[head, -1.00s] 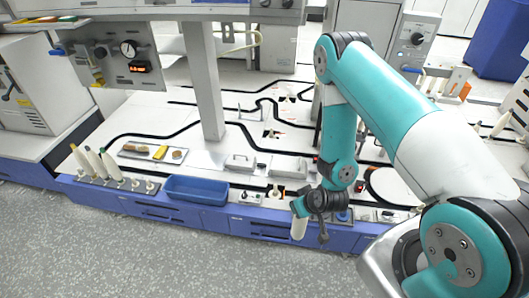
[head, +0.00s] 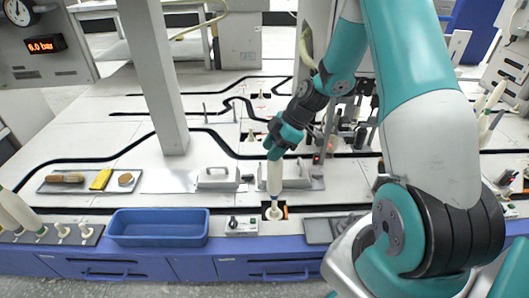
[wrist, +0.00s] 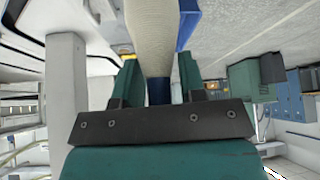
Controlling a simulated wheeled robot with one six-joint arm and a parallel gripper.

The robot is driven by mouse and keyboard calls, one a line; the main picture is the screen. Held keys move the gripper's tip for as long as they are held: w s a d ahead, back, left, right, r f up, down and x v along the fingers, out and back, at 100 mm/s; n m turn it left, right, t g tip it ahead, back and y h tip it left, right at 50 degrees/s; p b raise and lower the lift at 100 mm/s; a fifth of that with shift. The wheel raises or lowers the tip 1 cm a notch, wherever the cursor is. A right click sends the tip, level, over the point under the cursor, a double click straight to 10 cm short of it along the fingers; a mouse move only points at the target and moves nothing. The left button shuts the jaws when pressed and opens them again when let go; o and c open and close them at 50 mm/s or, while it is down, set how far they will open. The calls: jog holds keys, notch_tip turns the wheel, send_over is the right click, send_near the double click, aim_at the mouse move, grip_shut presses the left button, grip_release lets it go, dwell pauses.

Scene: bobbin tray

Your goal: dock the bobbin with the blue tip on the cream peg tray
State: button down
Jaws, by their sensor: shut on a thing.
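A long cream bobbin (head: 274,178) hangs nearly upright from my gripper (head: 276,150), over the near part of the bench. In the wrist view the bobbin (wrist: 152,40) runs up from between the two fingers of my gripper (wrist: 158,85), which are shut on its blue end (wrist: 158,92). Directly below the bobbin in the head view is a single cream peg (head: 273,213); I cannot tell whether they touch. A peg tray (head: 74,240) with cream pegs is at the lower left. Several cream bobbins (head: 17,210) stand at its left end, and pegs on its right are bare.
A blue bin (head: 158,239) lies between the peg tray and the single peg. A small control box (head: 241,227) is just left of that peg. A grey post (head: 163,80) rises behind. A tray of small items (head: 55,187) lies farther back, left.

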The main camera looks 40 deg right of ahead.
aim_at(273, 165)
jog(key=shift+f+b, duration=2.2)
jog(key=shift+f, duration=0.65)
jog(key=shift+d+f, duration=0.1)
jog(key=shift+f, duration=0.3)
jog(key=c, duration=1)
grip_release()
jog(key=shift+p+v, duration=3.6)
jog(key=shift+v, duration=1.95)
